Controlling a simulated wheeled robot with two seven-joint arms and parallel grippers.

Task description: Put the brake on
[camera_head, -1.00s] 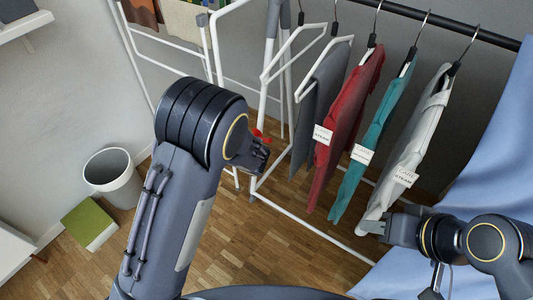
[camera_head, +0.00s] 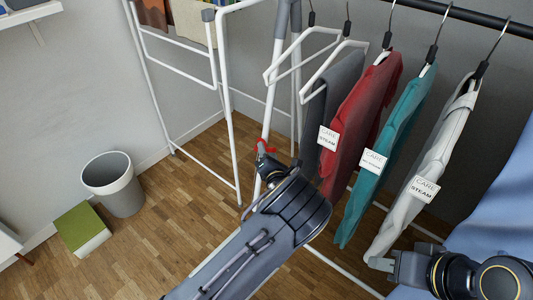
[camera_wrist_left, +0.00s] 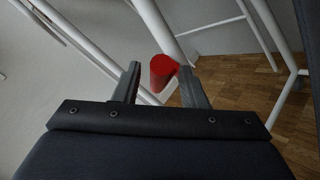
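A small red part (camera_head: 271,149), which looks like the brake lever, sits on a white upright of the clothes rack. My left gripper (camera_head: 263,160) is right at it, and its arm hides part of the rack. In the left wrist view the red part (camera_wrist_left: 163,72) is a short red cylinder between the two fingertips of my left gripper (camera_wrist_left: 158,82). The fingers are apart, with a gap visible on the left; contact on the right is unclear. My right gripper (camera_head: 382,264) is at the lower right, near the white garment's hem; its finger gap is unclear.
Grey, red (camera_head: 358,120), teal (camera_head: 396,140) and white (camera_head: 430,175) garments with care tags hang from a dark rail. A white drying rack (camera_head: 232,140) stands behind. A grey bin (camera_head: 117,190) and a green-topped box (camera_head: 80,228) are at left. Wood floor (camera_head: 170,225) is open between.

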